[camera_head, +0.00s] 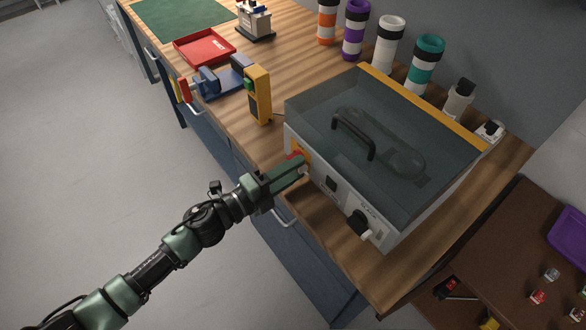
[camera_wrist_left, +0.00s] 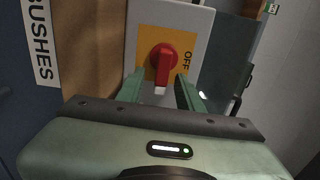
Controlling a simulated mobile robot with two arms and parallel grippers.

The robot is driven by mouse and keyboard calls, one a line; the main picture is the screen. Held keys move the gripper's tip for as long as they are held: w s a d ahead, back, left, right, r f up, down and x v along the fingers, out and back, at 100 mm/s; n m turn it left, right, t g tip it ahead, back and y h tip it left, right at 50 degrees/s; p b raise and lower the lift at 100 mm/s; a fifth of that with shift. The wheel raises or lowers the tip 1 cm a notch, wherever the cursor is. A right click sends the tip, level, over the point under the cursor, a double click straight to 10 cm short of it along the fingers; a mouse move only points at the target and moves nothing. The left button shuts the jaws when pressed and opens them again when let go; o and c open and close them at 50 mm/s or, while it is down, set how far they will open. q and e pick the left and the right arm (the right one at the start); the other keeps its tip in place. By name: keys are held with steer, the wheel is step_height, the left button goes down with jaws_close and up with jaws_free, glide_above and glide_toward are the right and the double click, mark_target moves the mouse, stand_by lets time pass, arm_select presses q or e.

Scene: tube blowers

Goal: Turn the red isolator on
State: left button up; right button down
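The red isolator (camera_wrist_left: 163,62) is a red rotary knob on a yellow plate (camera_wrist_left: 147,42) with the word OFF at its right, in the left wrist view. In the head view the isolator (camera_head: 294,156) shows as a small red spot at the left end of the machine's front panel, partly hidden by my gripper. My left gripper (camera_wrist_left: 160,88) is open, with its two green fingers on either side of the knob's lower part; contact cannot be told. In the head view the left gripper (camera_head: 300,168) is at the panel. My right gripper is not in view.
The grey machine (camera_head: 400,238) with a clear lid (camera_head: 320,100) and black handle stands on the wooden bench (camera_head: 320,215). A black knob (camera_head: 358,222) is on its front. A blue and yellow device (camera_head: 258,95) and a red tray (camera_head: 190,52) are to its left. Tubes stand behind.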

arm_select(q)
steer(key=b+v, duration=0.2)
steer(key=v, duration=0.5)
steer(key=shift+s+a, duration=0.25)
steer(key=shift+a, duration=0.05)
